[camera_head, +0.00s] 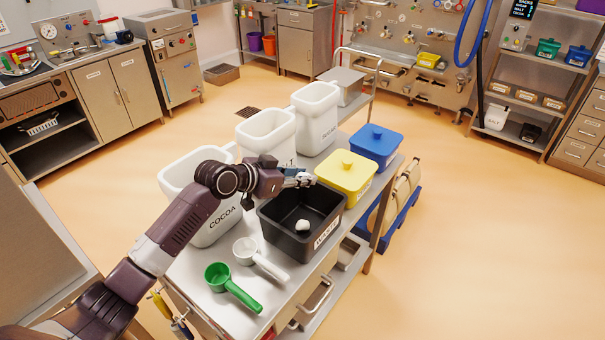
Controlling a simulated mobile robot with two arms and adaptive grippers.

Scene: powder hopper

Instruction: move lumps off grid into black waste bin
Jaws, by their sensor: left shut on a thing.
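The black waste bin (274,234) stands open on the steel cart, with a label on its front side. One white lump (302,226) lies inside it. My left gripper (303,180) is over the far rim of the bin, close to the yellow-lidded tub. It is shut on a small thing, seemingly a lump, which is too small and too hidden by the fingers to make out. The grid is not seen in this view. My right gripper is not in view.
The cart top (207,302) holds a green scoop (232,287), a white scoop (259,258), a cocoa container (215,226), two more white containers, a yellow-lidded tub (346,173) and a blue-lidded tub (377,146).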

